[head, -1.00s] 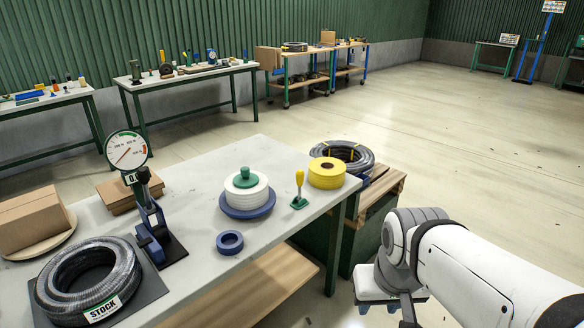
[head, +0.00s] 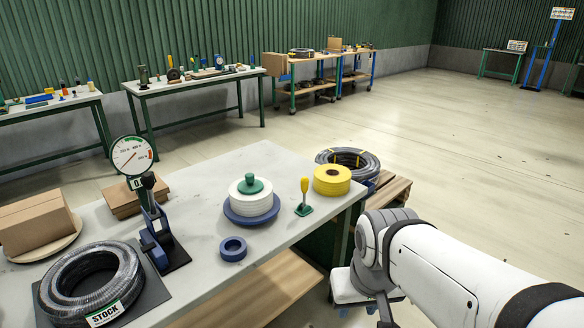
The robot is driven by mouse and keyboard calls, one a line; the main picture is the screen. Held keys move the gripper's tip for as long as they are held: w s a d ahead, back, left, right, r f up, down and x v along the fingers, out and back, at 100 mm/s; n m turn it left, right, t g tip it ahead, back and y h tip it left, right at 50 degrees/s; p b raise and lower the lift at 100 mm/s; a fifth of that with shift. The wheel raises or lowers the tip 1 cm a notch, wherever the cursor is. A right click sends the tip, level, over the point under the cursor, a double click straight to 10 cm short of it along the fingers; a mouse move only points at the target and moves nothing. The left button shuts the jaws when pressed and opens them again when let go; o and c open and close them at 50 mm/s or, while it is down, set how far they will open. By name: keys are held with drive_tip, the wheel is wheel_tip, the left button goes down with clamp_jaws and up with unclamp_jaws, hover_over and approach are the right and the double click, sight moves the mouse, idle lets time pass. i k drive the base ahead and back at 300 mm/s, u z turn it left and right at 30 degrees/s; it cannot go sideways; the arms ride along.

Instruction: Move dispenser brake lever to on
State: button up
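A small lever with a yellow handle (head: 305,187) stands nearly upright on a green base on the grey table (head: 200,180); I take it as the brake lever. No on or off marking is readable. Beside it on the left, a white roll with a green knob (head: 251,203) sits on a blue disc, apparently the dispenser. My arm reaches in from the right, past the table's right end. Its end, my gripper (head: 362,292), is low at the bottom edge, partly cut off and apart from the lever. Its fingers are not clear.
A yellow roll (head: 332,180) and a black hose coil (head: 348,160) are behind and right of the lever. A blue ring (head: 232,249) lies in front. At left are a blue clamp-like device (head: 160,236), a dial gauge (head: 132,155), the STOCK coil (head: 92,283) and cardboard boxes (head: 36,220).

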sight(304, 181)
drive_tip(key=i, duration=0.9)
drive_tip(key=u, duration=0.05)
